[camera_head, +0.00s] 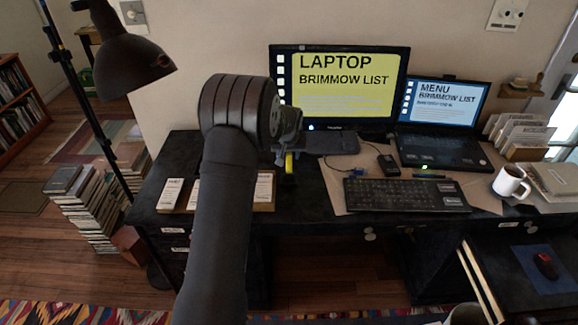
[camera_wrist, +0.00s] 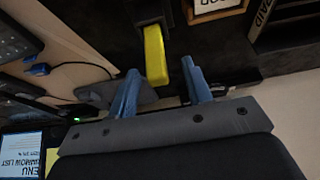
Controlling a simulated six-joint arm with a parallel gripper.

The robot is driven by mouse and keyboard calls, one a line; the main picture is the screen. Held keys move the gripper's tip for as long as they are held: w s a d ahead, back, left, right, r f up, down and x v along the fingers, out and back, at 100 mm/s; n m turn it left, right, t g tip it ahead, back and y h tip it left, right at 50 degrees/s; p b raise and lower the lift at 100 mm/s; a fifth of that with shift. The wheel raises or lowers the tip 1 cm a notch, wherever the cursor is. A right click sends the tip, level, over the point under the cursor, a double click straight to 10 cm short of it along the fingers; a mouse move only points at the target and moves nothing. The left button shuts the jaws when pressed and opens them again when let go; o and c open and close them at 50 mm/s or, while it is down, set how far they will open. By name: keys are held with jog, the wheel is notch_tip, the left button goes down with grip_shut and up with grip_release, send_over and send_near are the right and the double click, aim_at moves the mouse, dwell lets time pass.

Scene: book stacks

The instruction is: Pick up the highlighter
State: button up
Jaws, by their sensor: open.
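The highlighter is yellow with a dark end and shows in the wrist view (camera_wrist: 156,55), lying on the dark desk top. In the head view, a small part of it (camera_head: 289,164) shows just below my gripper (camera_head: 287,147). In the wrist view my gripper (camera_wrist: 160,68) is open, with one blue finger on each side of the highlighter's near end. I see no contact between finger and highlighter. The height gap between them is hard to tell. The arm hides part of the desk in the head view.
A black keyboard (camera_head: 405,195), mouse (camera_head: 387,163), laptop (camera_head: 436,150) and monitor (camera_head: 340,90) are on the desk to the right. A white mug (camera_head: 510,182) stands further right. Wooden-edged labelled boxes (camera_head: 264,190) lie near the arm. A lamp (camera_head: 130,62) stands at left.

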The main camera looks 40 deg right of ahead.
aim_at(289, 162)
jog(key=x, duration=0.5)
jog(key=shift+s+a+f, duration=0.1)
jog(key=shift+s+f, duration=0.1)
jog(key=shift+s, duration=0.15)
jog(key=shift+c, duration=0.4)
grip_shut()
